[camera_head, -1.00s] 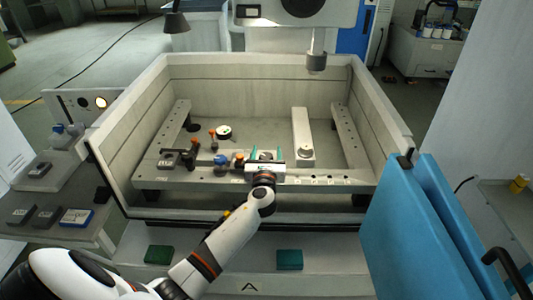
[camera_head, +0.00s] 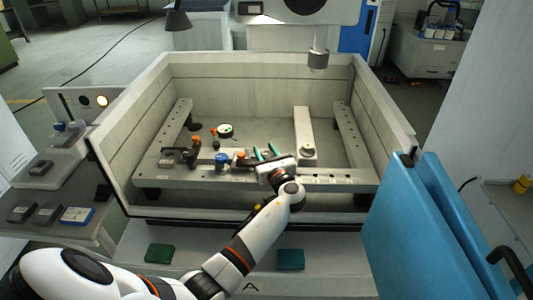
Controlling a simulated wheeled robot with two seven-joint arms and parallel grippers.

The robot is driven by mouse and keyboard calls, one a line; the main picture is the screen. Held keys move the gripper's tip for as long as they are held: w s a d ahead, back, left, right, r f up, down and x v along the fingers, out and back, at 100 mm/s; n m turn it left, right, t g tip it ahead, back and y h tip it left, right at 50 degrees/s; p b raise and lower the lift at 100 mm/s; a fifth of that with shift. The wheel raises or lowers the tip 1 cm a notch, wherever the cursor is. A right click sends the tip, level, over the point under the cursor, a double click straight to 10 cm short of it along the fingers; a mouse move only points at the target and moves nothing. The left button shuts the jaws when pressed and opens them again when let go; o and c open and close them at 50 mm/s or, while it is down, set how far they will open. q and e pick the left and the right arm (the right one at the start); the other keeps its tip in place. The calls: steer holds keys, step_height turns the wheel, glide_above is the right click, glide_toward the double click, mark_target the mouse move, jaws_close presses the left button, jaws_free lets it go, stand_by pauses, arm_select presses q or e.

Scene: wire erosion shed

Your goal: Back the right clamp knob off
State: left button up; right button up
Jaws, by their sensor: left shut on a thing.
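My right gripper is not in view.
The tank walls (camera_head: 115,135) surround the work area. Orange-topped parts (camera_head: 196,139) and a round dial (camera_head: 225,131) stand to the left. A light bar (camera_head: 303,130) lies to the right. A nozzle (camera_head: 318,58) hangs above. Blue doors (camera_head: 410,230) stand at front right.

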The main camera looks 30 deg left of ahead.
arm_select(q)
steer(key=o, duration=1)
steer(key=shift+s+d+f, duration=0.1)
steer(key=shift+s+d, duration=0.15)
steer(key=shift+d, duration=0.2)
steer(key=shift+b+v, duration=1.35)
steer(key=shift+v, duration=4.15)
